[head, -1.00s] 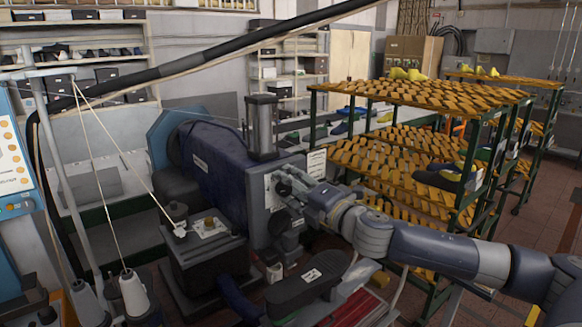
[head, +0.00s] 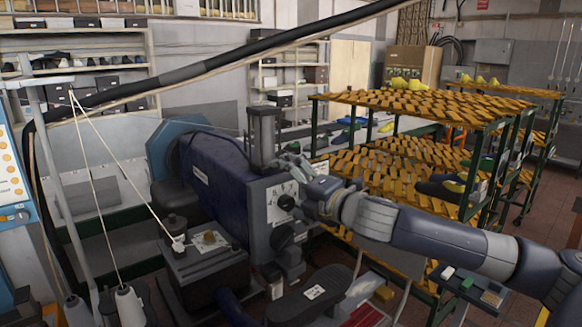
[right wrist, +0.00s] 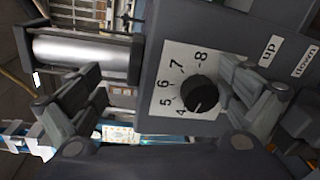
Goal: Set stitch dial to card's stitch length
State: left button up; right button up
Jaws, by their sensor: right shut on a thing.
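The stitch dial (right wrist: 199,94) is a round black knob on a pale scale plate (right wrist: 170,75) marked 4 to 8, and its light mark lies toward the 4 end. In the head view the dial (head: 287,202) sits on the front of the blue machine (head: 215,170). My right gripper (right wrist: 165,98) has its fingers on either side of the dial, the right finger close against it; a gap shows by the left finger. It also shows in the head view (head: 290,185). A small white card-like sheet (head: 319,167) is behind it, its print unreadable. My left gripper is not in view.
Labels "up" and "down" (right wrist: 285,55) are on the panel beside the dial. A metal cylinder (head: 263,140) rises above it. Shoe racks (head: 420,105) stand to the right. Thread lines run to a white cone (head: 130,305) at the left.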

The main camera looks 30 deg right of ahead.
jog(key=shift+s+r, duration=0.15)
jog(key=shift+r, duration=0.45)
jog(key=shift+c, duration=0.3)
jog(key=shift+s+r, duration=0.1)
jog(key=shift+s, duration=0.25)
jog(key=shift+c, duration=1)
jog(key=shift+s+b, duration=0.35)
jog(key=shift+b, duration=0.1)
jog(key=shift+c, duration=0.8)
jog(key=shift+s+d+f+b, duration=0.25)
jog(key=shift+f+b, duration=0.1)
jog(key=shift+b, duration=0.2)
jog(key=shift+c, duration=1)
jog(key=shift+s+a+f+b, duration=0.1)
jog(key=shift+s+b, duration=0.3)
jog(key=shift+b, duration=0.2)
pick_arm(q)
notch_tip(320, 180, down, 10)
jog(key=b, duration=0.7)
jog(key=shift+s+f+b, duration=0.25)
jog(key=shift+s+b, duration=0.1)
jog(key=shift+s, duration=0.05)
pick_arm(e)
jog(key=shift+s+r, duration=0.2)
jog(key=shift+s, duration=2.7)
jog(key=shift+s+r, duration=0.15)
jog(key=shift+s, duration=2.7)
